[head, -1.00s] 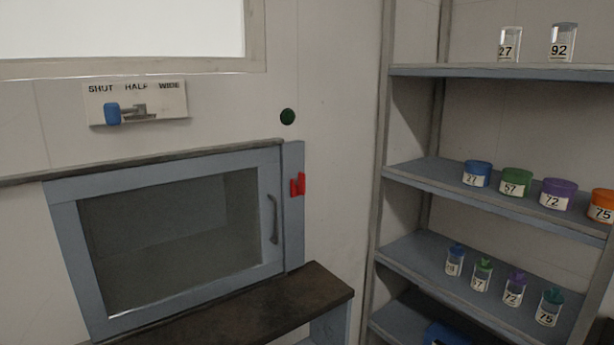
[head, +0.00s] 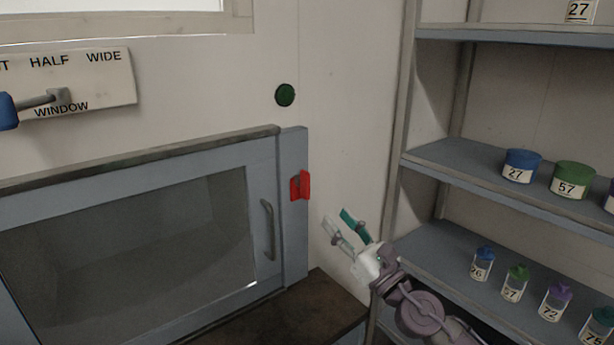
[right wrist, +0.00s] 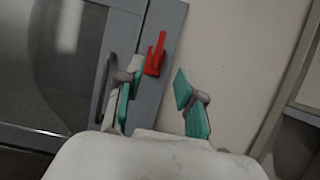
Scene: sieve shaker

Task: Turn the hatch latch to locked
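The red latch (head: 300,186) sits on the blue-grey frame strip at the right side of the hatch (head: 262,160). It stands roughly upright. In the right wrist view the red latch (right wrist: 156,56) shows ahead of the fingers, a little left of the gap's middle. My right gripper (head: 338,224) is open and empty, below and to the right of the latch, apart from it. Its teal-padded fingers also show spread in the right wrist view (right wrist: 155,95). The hatch door is closed, with a grey handle (head: 268,230) left of the latch. My left gripper is not in view.
A green round button (head: 285,95) is on the wall above the latch. A window lever panel (head: 90,80) is at upper left. A shelf rack (head: 480,175) with numbered jars stands at right. A dark ledge (head: 290,310) lies below the hatch.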

